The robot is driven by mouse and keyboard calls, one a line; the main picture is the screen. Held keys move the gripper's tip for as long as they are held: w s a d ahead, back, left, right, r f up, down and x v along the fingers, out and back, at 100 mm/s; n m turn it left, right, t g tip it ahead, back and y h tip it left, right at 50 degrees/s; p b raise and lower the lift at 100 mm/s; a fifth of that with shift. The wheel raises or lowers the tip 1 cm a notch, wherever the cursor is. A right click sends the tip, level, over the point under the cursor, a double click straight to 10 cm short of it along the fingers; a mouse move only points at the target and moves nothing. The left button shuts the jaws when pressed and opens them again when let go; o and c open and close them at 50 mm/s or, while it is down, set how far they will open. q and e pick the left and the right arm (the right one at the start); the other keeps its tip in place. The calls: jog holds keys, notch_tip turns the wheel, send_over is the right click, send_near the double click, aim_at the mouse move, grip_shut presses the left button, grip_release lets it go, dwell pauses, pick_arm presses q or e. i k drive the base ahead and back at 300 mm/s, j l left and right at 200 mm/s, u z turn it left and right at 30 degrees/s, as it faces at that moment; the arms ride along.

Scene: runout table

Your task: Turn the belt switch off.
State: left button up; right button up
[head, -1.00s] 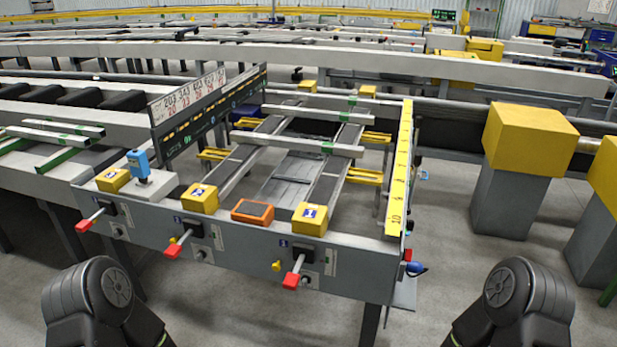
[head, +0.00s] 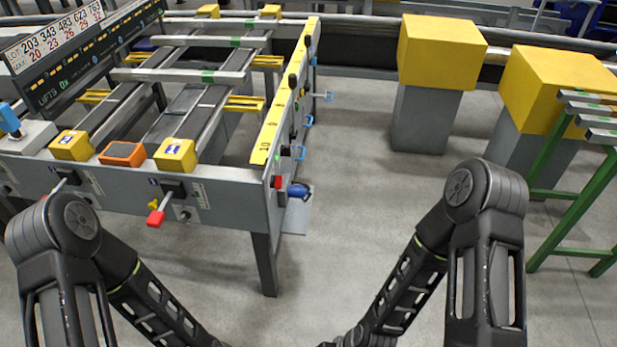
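I cannot tell which control is the belt switch. In the head view, a red-tipped lever (head: 156,218) sticks out and down from the grey front panel (head: 225,205) of the runout table. Another lever (head: 61,184) farther left is partly hidden by my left arm. On the table's right end are a red block (head: 277,182), a blue rounded part (head: 298,191) and several black knobs and blue hooks. My arms come in at the lower left and lower right, apart from the table. Both grippers are out of view.
A yellow numbered scale (head: 285,95) runs along the table's right edge. Grey pedestals with yellow tops (head: 440,50) stand at the back right, beside a green rack (head: 560,190) holding grey bars. The floor (head: 370,210) right of the table is clear.

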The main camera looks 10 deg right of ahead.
aim_at(276, 180)
jog(key=i+l, duration=0.2)
jog(key=l, duration=0.15)
jog(key=i+l, duration=0.15)
jog(key=l, duration=0.2)
jog(key=i+l, duration=0.2)
jog(key=l, duration=0.15)
jog(key=i+l, duration=0.15)
jog(key=l, duration=0.2)
jog(key=i+l, duration=0.35)
jog(key=l, duration=0.3)
jog(key=u, duration=0.05)
